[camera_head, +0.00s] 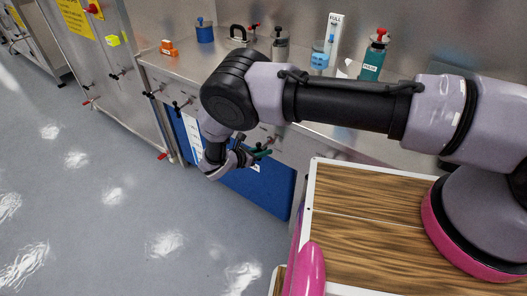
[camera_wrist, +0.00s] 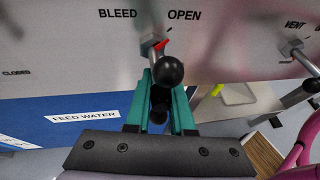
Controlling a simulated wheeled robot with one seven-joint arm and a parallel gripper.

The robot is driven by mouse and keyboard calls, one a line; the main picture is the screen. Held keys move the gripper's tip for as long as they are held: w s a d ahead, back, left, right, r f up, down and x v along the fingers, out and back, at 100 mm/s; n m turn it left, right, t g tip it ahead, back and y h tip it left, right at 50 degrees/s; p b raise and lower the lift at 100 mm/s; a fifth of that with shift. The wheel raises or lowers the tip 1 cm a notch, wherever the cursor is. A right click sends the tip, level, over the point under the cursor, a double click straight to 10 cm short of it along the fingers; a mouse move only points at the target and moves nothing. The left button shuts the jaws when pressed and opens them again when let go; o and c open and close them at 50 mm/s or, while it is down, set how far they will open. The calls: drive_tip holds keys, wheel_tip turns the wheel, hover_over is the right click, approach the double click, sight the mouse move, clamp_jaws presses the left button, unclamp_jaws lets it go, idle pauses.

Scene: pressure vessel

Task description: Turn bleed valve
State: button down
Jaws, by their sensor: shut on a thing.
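The bleed valve (camera_wrist: 168,71) shows in the wrist view as a metal lever with a black ball knob and a bit of red at its mount. It stands below the words BLEED and OPEN on the metal panel. My gripper (camera_wrist: 165,95) has its teal fingers on either side of the lever, shut on it. A second dark round shape shows between the fingers, and I cannot tell what it is. In the head view my gripper (camera_head: 262,154) is at the panel's front; the bleed valve cannot be made out there.
A vent lever (camera_wrist: 300,55) sticks out at the right in the wrist view. CLOSED is printed at far left. A blue FEED WATER panel (camera_wrist: 70,117) lies below. In the head view, bottles and a green pump-like item (camera_head: 372,62) stand on the counter. Floor at left is clear.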

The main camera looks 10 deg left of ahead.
drive_tip(key=shift+s+d+f, duration=0.1)
drive_tip(key=shift+s+d, duration=0.05)
drive_tip(key=shift+d, duration=0.15)
drive_tip(key=c, duration=0.8)
unclamp_jaws()
drive_tip(key=shift+c, duration=0.2)
drive_tip(key=shift+a, duration=0.1)
drive_tip(key=v, duration=1)
drive_tip(key=shift+s+a+r, duration=0.2)
drive_tip(key=shift+s+r, duration=0.05)
